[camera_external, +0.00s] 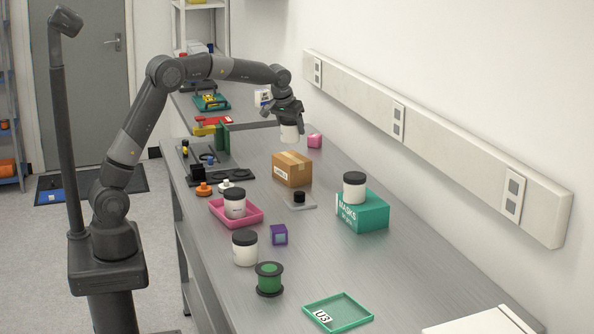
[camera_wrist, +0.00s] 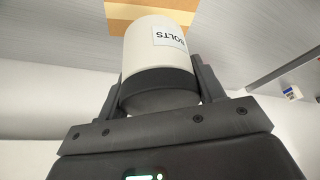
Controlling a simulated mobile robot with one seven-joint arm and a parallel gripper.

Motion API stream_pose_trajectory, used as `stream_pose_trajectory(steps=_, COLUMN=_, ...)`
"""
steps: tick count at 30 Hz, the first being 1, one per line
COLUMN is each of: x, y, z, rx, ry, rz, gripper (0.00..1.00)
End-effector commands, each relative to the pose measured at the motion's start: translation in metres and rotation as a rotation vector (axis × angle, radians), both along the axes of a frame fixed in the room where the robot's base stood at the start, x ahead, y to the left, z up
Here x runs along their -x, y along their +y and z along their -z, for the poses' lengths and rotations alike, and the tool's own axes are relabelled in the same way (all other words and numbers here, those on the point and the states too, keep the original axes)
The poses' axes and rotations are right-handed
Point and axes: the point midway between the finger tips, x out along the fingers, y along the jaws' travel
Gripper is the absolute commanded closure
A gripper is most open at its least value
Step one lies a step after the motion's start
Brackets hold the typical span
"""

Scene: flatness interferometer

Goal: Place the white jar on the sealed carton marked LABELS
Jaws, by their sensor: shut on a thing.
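My gripper (camera_external: 290,121) is shut on a white jar (camera_external: 289,133) above the bench. In the wrist view the jar (camera_wrist: 158,48) has a dark lid toward the palm and a label reading BOLTS, and my gripper (camera_wrist: 160,85) has one finger on each side of it. A brown carton (camera_external: 292,169) with tape on top and a small white label stands on the bench below the held jar, apart from it. The label text is too small to read surely. Part of a brown box surface (camera_wrist: 150,10) shows beyond the jar in the wrist view.
A white jar (camera_external: 354,188) stands on a teal MASKS box (camera_external: 371,215). Another jar (camera_external: 235,204) is in a pink tray (camera_external: 252,217), and another (camera_external: 245,248) stands on the bench. A pink block (camera_external: 314,141) lies behind.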

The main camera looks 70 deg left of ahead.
Motion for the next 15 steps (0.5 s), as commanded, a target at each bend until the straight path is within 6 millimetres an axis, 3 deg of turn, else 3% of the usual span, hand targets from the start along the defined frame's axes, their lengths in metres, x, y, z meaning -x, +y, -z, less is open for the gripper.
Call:
stream_pose_trajectory(steps=1, x=0.002, y=-0.022, z=-0.01, rx=-0.002, ry=-0.001, rz=0.005, gripper=0.65)
stream_pose_trajectory(steps=6, x=0.013, y=-0.074, z=-0.033, rx=-0.002, ry=-0.003, rz=-0.011, gripper=0.65)
stream_pose_trajectory(steps=11, x=0.022, y=-0.101, z=-0.046, rx=-0.003, ry=-0.005, rz=-0.023, gripper=0.65)
stream_pose_trajectory(steps=15, x=0.023, y=-0.099, z=-0.044, rx=-0.003, ry=-0.004, rz=-0.031, gripper=0.65)
